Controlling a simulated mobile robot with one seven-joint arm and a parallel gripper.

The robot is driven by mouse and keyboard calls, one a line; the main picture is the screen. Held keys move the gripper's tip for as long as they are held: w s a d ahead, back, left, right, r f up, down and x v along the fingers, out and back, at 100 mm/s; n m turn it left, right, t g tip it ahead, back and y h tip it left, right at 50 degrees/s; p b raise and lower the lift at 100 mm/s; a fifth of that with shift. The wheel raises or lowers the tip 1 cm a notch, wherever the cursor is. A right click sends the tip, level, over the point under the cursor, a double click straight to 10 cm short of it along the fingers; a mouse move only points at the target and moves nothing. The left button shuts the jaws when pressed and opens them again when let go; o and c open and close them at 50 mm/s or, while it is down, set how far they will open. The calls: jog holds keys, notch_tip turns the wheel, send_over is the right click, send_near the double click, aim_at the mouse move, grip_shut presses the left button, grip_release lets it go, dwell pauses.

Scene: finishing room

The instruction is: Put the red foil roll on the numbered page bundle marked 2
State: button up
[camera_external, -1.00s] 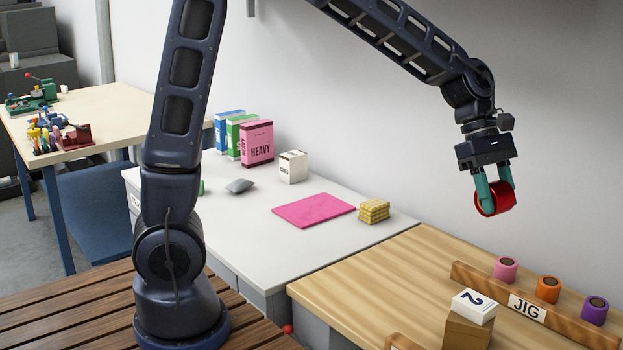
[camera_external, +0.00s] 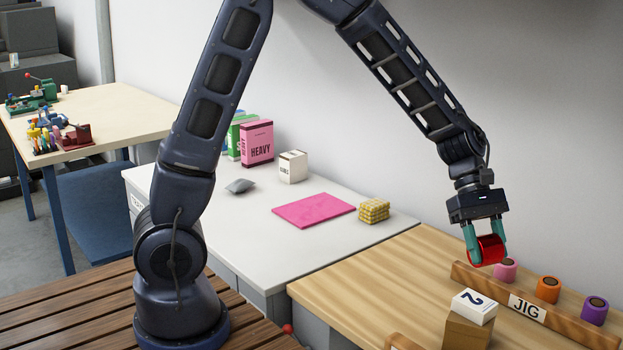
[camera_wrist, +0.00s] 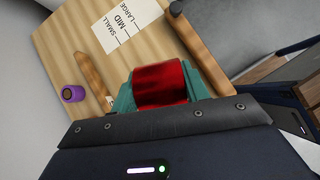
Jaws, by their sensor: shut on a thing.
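My gripper (camera_external: 484,245) is shut on the red foil roll (camera_external: 489,249), which lies sideways between the teal fingers. In the external view it is held in the air above the wooden table, behind the JIG rail. The roll also fills the jaws in the wrist view (camera_wrist: 159,84). The page bundle marked 2 (camera_external: 474,305) is a white block on top of a tan block, near the front of the table. My gripper is above and behind it, apart from it. I cannot see the bundle clearly in the wrist view.
A white table at left holds a pink mat (camera_external: 314,210), a yellow block (camera_external: 374,211) and boxes. A SMALL/MID/LARGE card (camera_wrist: 126,26) lies on the wood.

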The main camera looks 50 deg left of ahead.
jog(key=shift+f, duration=4.2)
jog(key=shift+f, duration=0.1)
jog(key=o, duration=1.1)
jog(key=shift+w+a+r, duration=0.1)
jog(key=shift+r, duration=0.2)
jog(key=v, duration=1.2)
jog(key=s+a+r+m+t+y, duration=0.1)
jog(key=s+a+r+m+t, duration=0.15)
jog(key=s+a+r, duration=0.45)
jog(key=s+a+r+m+t+y, duration=0.15)
jog(key=a+r+m, duration=0.3)
jog(key=a, duration=0.45)
jog(key=s+a+r+m+t+y, duration=0.1)
jog(key=s+a+r+m+y, duration=0.1)
jog(key=s+a, duration=0.5)
jog(key=s+a+r+m+t+y, duration=0.2)
jog(key=s+a+m, duration=0.2)
jog(key=s+a, duration=0.4)
jog(key=shift+s+a+r+t+y, duration=0.2)
jog(key=shift+s+r+t+y, duration=0.15)
jog(key=shift+s, duration=0.25)
